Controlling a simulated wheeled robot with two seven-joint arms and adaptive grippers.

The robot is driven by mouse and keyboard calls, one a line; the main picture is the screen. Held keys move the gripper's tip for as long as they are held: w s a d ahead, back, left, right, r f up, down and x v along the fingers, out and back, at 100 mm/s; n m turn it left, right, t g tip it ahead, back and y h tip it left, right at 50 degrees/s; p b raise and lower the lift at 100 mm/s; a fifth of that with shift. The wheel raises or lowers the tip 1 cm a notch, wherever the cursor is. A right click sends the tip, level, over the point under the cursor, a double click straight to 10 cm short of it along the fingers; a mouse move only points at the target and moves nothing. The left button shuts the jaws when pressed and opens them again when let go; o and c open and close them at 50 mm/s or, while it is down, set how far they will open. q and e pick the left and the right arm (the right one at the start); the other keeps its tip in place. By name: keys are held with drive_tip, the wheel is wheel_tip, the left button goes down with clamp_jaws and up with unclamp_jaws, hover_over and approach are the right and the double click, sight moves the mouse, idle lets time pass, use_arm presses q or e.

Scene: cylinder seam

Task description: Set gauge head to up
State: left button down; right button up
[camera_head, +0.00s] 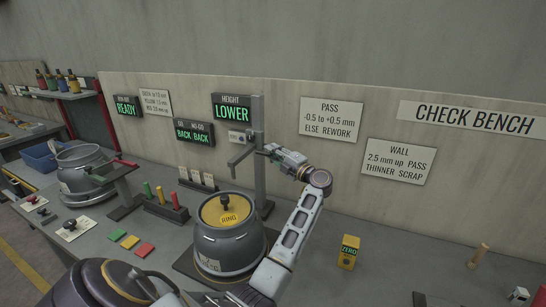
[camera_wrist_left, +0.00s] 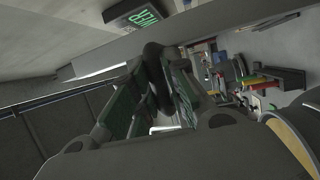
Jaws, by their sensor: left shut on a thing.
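The gauge stand is a grey upright post (camera_head: 257,125) behind the yellow-topped cylinder. The gauge head (camera_head: 242,154) is a grey arm reaching left from the post, with a short tip pointing down above the cylinder. My left gripper (camera_head: 268,150) is at the post, beside the head, and is shut on a dark part of it. In the left wrist view, a dark rounded piece (camera_wrist_left: 156,72) sits between the fingers. The fingers hide much of the grip. The height display (camera_head: 231,108) reads LOWER. My right gripper is not in view.
A grey cylinder (camera_head: 228,250) with a yellow ring disc (camera_head: 226,211) stands under the head.

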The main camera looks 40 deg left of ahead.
use_arm(q)
wheel_tip(320, 180, up, 5)
drive_tip(key=shift+r+p, duration=0.15)
drive_tip(key=shift+p, duration=1.05)
drive_tip(key=shift+r+p, duration=0.65)
drive_tip(key=shift+r, duration=0.6)
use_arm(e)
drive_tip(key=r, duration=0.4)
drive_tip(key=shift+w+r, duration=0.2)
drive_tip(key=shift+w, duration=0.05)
use_arm(q)
drive_tip(key=shift+r, duration=0.2)
drive_tip(key=c, duration=1.6)
unclamp_jaws()
drive_tip(key=shift+o, duration=0.7)
drive_tip(key=shift+f, duration=0.25)
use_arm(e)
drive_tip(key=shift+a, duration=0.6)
use_arm(q)
drive_tip(key=d+f, duration=0.1)
drive_tip(key=d, duration=0.6)
drive_tip(key=shift+s+d, duration=0.15)
drive_tip(key=shift+s, duration=0.2)
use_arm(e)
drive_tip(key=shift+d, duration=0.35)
